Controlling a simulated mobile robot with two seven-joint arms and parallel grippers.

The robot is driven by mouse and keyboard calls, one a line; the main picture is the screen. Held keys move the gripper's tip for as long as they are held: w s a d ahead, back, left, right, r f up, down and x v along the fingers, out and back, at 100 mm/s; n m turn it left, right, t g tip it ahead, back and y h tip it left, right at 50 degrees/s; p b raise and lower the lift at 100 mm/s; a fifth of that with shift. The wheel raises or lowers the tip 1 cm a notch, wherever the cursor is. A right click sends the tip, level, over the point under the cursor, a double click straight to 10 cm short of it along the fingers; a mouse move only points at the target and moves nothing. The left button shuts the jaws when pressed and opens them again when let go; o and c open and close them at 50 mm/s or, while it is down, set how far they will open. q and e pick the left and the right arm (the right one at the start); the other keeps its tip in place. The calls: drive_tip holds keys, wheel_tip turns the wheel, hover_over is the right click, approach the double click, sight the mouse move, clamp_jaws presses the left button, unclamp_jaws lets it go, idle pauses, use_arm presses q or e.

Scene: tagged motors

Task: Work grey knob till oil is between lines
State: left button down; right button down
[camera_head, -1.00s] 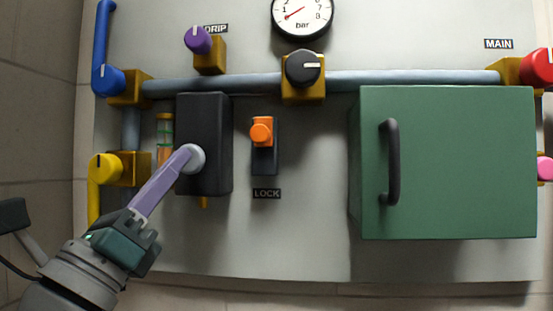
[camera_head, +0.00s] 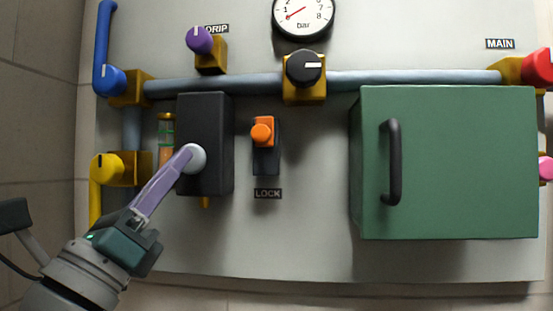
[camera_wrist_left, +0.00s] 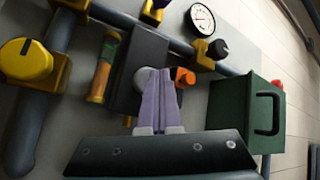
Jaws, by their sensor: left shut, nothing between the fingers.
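The grey knob (camera_head: 197,158) is a round pale button on the front of a black box (camera_head: 207,115). It also shows in the wrist view (camera_wrist_left: 141,82), partly hidden by my fingers. My left gripper (camera_head: 187,154) has purple fingers, shut together and empty. Their tips are at the knob and seem to touch it. The oil glass (camera_head: 166,133) stands upright just left of the box, with orange oil in its lower part and green lines above. In the wrist view the glass (camera_wrist_left: 104,65) shows orange oil reaching about the lower green line. My right gripper is out of view.
An orange switch (camera_head: 262,133) marked LOCK is right of the box. A yellow valve (camera_head: 105,167) and blue valve (camera_head: 109,80) are left. A purple DRIP knob (camera_head: 199,41) and black knob (camera_head: 303,68) are above. A green cabinet (camera_head: 460,160) juts out on the right.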

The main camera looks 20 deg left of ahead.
use_arm(q)
drive_tip(key=shift+w+a+b, duration=0.1)
drive_tip(key=shift+w+b, duration=0.3)
drive_tip(key=shift+w, duration=0.05)
drive_tip(key=shift+w+a+f+b, duration=0.1)
drive_tip(key=shift+w+a+b, duration=0.1)
drive_tip(key=shift+w+b, duration=0.6)
idle(0.9)
drive_tip(key=shift+y, duration=0.3)
drive_tip(key=shift+s+d+p, duration=0.15)
drive_tip(key=shift+s+p, duration=0.2)
drive_tip(key=shift+s, duration=0.3)
drive_tip(key=shift+s+d+p, duration=0.15)
drive_tip(key=shift+s+p, duration=0.15)
drive_tip(key=shift+s, duration=0.3)
drive_tip(key=shift+s+d+p, duration=0.2)
drive_tip(key=shift+s, duration=0.6)
drive_tip(key=shift+s+d+p, duration=0.2)
drive_tip(key=shift+s, duration=0.65)
drive_tip(key=shift+s+d+p, duration=0.2)
drive_tip(key=shift+s, duration=0.6)
